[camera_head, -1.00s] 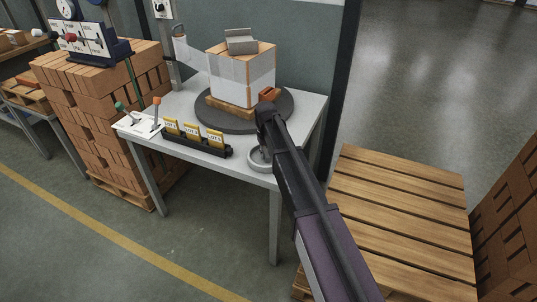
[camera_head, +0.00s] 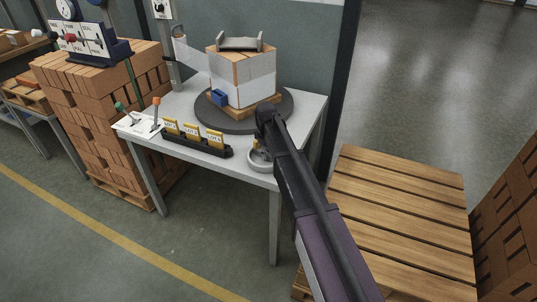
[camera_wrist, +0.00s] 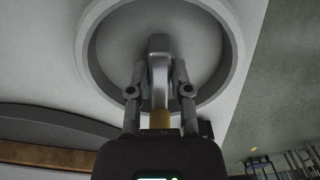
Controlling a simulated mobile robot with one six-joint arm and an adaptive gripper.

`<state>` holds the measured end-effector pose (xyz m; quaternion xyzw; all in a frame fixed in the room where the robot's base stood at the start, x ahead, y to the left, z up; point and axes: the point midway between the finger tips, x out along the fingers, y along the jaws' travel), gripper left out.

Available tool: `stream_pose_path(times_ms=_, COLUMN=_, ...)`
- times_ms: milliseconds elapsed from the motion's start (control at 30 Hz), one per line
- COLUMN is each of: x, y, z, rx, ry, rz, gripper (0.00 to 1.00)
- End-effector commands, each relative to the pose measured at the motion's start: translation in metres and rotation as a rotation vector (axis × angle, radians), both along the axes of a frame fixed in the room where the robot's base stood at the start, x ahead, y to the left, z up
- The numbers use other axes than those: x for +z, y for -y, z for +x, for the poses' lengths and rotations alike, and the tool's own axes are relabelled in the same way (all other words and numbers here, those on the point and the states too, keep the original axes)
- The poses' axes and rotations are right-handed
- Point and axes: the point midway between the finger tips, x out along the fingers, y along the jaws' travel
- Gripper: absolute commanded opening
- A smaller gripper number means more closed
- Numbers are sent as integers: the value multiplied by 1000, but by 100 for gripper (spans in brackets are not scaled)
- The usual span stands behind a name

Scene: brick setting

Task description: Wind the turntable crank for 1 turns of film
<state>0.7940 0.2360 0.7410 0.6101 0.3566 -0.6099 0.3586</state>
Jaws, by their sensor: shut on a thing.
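The crank (camera_head: 251,166) is a pale grey ring at the front right of the table, seen from above in the wrist view (camera_wrist: 236,58). My gripper (camera_wrist: 158,82) is shut on the crank handle (camera_wrist: 159,62), a grey piece with a brass-coloured part below, inside the ring. In the head view my arm hides part of the ring. The dark round turntable (camera_head: 213,118) carries a stack of bricks (camera_head: 240,68) on a small wooden base. Clear film (camera_head: 227,82) runs from the upright roll (camera_head: 181,50) onto the stack. A blue block (camera_head: 220,97) shows at the stack's front left.
A black rack with yellow lot cards (camera_head: 190,138) stands along the table's front edge, left of the crank. Two levers (camera_head: 155,112) stand at the left corner. A wooden pallet (camera_head: 400,205) lies right of the table.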

Motion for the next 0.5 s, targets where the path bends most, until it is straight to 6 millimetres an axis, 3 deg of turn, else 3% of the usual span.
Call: stream_pose_path(times_ms=500, x=0, y=-5, z=-3, rx=166, ry=-6, rz=8, gripper=0)
